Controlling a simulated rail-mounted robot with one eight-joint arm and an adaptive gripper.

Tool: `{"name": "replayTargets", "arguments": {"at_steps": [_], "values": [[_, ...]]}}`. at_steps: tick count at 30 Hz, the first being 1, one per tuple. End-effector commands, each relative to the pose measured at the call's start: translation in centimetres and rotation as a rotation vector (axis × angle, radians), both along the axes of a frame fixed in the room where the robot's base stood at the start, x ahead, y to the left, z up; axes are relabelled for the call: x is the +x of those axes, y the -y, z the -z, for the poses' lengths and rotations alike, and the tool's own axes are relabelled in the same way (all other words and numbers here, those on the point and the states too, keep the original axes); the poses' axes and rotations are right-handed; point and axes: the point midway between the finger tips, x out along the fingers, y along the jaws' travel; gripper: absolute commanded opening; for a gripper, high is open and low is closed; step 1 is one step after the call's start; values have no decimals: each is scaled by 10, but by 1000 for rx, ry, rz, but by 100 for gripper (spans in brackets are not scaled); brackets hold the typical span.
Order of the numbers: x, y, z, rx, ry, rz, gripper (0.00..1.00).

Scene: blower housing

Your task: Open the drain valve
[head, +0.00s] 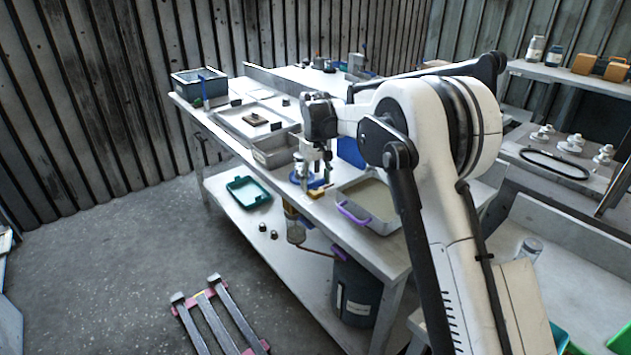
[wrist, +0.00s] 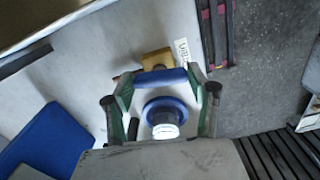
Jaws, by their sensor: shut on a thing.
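The drain valve shows in the wrist view as a blue bar handle (wrist: 160,80) with a brass-yellow body (wrist: 157,62) beyond it. In the head view my gripper (head: 313,181) points down at the bench's front edge, beside a yellow part (head: 318,191) of the valve. The gripper hides much of the valve there, and I cannot tell how far the handle is turned.
A grey box (head: 272,152) stands left. Below the bench (head: 345,238) are a thin copper pipe (head: 315,251) and a dark drum (head: 357,295). A teal tray (head: 248,192) sits on the lower shelf.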

Motion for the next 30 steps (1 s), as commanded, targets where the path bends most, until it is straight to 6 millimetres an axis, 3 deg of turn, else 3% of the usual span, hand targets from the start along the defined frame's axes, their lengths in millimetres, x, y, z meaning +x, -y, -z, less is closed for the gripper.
{"name": "replayTargets", "arguments": {"at_steps": [4, 5, 9, 20, 30], "values": [[0, 0, -1, 1, 1, 0, 27], [0, 0, -1, 1, 1, 1, 56], [0, 0, -1, 1, 1, 1, 73], [0, 0, -7, 0, 0, 1, 73], [0, 0, -66, 0, 0, 1, 73]]}}
